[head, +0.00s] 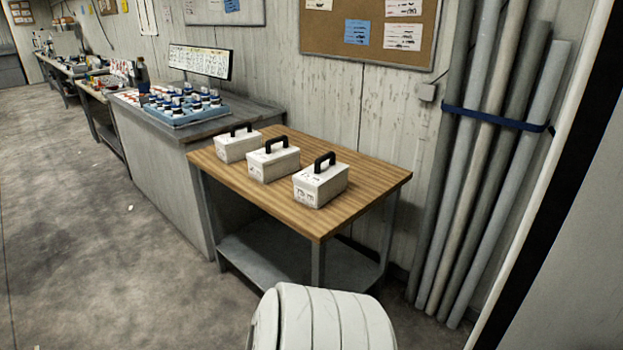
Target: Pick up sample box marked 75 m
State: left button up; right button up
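Three white sample boxes with black top handles stand upright in a row on a wooden-topped table (235,172). The nearest box (324,187) is at the right, near the table's front edge. The middle box (274,165) is behind it to the left, and the far box (236,148) is at the table's far left. Dark marks show on their sides. They are too small to read surely, so I cannot tell which box is marked 75 m. Neither of my grippers is in view.
A grey counter (155,125) with a blue tray (185,122) of jars adjoins the table's far end. Tall grey pipes (480,180), held by a blue strap, stand against the wall at right. Open floor (110,260) lies at left.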

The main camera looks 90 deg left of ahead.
aim_at(318, 184)
jog(key=u, duration=2.7)
